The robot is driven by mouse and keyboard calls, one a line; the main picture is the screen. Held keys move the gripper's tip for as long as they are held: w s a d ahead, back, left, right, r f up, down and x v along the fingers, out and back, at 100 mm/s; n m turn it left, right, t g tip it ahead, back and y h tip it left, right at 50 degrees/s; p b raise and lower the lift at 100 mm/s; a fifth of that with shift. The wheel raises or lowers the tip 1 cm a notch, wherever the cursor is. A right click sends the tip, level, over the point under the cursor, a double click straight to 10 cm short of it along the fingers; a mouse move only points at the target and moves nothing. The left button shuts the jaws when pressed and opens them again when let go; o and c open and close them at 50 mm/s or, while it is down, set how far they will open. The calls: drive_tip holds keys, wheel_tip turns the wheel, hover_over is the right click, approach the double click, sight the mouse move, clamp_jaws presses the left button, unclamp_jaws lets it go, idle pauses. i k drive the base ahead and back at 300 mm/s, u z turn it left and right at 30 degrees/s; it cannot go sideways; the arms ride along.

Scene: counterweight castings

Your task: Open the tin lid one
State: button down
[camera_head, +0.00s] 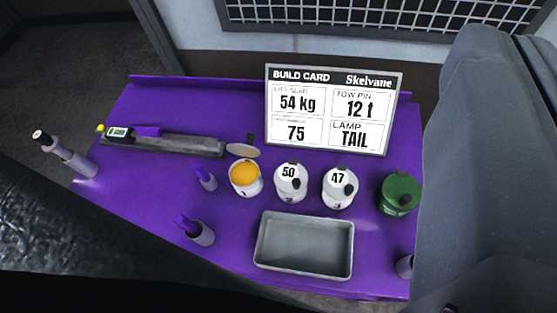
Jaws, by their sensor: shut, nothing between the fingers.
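Tin one (246,190) is a white round tin marked 1, standing on the purple table. Its lid (244,151) is tilted up at the back of the tin, and the orange inside (246,173) shows. Beside it to the right stand tin two (290,189), with a lid marked 50, and tin three (338,195), with a lid marked 47. Both have dark knobs and their lids are down. I cannot make out my gripper or its fingertips in this view.
A grey tray (304,246) lies empty in front of the tins. A green lidded pot (399,194) stands right. A build card (334,108) stands behind. Grey holders with purple tops (197,230) stand left of the tray. A long grey bar device (170,142) lies back left.

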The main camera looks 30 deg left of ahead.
sight(246, 151)
drive_tip(key=z, duration=0.05)
drive_tip(key=k, duration=1.6)
drive_tip(key=u, duration=0.5)
drive_tip(key=i, duration=1)
drive_tip(key=z, duration=0.05)
